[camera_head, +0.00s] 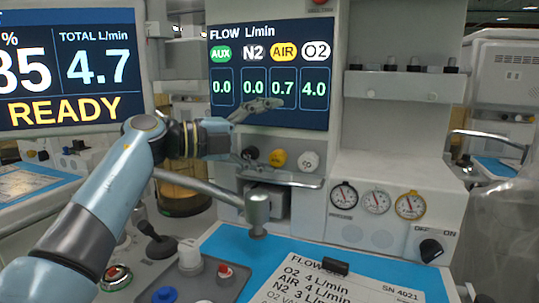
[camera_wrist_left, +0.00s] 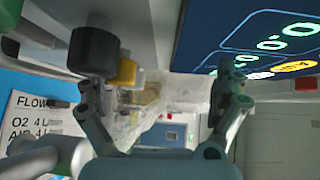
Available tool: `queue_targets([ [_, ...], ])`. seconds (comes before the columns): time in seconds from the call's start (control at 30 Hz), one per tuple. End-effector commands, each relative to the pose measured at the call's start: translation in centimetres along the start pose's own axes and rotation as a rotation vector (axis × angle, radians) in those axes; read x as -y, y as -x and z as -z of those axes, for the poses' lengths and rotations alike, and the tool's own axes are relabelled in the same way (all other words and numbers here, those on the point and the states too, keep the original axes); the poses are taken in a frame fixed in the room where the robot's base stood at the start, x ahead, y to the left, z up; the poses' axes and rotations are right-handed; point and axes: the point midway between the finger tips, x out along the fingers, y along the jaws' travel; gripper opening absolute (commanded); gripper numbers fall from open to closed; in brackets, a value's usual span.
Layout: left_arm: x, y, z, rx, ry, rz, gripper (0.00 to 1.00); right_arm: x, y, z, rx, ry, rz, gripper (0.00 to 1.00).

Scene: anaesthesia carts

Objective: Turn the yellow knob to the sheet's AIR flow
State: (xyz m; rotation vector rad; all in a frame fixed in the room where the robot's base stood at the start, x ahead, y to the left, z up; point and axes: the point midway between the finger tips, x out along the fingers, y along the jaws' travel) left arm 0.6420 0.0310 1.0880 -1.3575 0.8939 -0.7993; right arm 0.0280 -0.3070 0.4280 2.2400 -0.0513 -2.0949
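The yellow knob (camera_head: 277,158) sits under the flow display (camera_head: 270,75), between a black knob (camera_head: 250,154) and a white knob (camera_head: 308,160). The display reads AIR 0.7, O2 4.0, N2 0.0 and AUX 0.0. The sheet (camera_head: 330,290) lists O2 4, AIR 4 and N2 3 L/min. My left gripper (camera_head: 262,135) is open and empty at the knobs, one finger over the display's lower part. In the left wrist view its fingers (camera_wrist_left: 160,98) are apart, one close below the black knob (camera_wrist_left: 93,52); the yellow knob (camera_wrist_left: 126,72) is just beyond. My right gripper is not in view.
A grey metal arm with a cylinder end (camera_head: 258,215) stands below the knobs. Three round gauges (camera_head: 376,200) and an ON/OFF switch (camera_head: 431,250) are at the right. A joystick (camera_head: 157,243) and coloured buttons are at the lower left.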

Motion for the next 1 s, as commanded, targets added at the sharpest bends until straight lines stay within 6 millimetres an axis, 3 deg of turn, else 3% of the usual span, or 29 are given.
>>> queue_targets([
  [0.03, 4.0, -0.2, 0.2, -0.005, -0.021, 0.056, 0.75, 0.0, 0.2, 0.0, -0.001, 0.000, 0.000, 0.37],
  [0.23, 5.9, -0.1, 0.2, -0.005, -0.017, 0.058, 0.75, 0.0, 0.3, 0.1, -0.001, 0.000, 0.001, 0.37],
  [0.47, 6.1, -0.1, 0.2, -0.005, -0.016, 0.057, 0.75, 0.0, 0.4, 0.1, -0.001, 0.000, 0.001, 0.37],
  [0.5, 1.7, 0.0, 0.2, 0.004, 0.016, -0.017, 0.75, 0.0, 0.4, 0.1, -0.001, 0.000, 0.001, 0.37],
  [0.7, 2.3, 0.8, 0.3, 0.003, 0.015, -0.018, 0.74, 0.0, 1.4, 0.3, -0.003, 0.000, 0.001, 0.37],
  [0.73, 2.5, 1.0, 0.3, 0.003, 0.014, -0.018, 0.71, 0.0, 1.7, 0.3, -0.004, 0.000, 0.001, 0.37],
  [0.77, 2.5, 1.2, 0.4, 0.003, 0.013, -0.019, 0.60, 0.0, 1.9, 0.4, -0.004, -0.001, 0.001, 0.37],
  [0.8, 2.5, 1.5, 0.4, 0.004, 0.013, -0.021, 0.40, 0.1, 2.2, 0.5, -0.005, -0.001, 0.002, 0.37],
  [1.0, 2.7, 3.0, 0.6, 0.004, 0.015, -0.029, 0.40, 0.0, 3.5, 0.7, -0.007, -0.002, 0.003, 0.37],
])
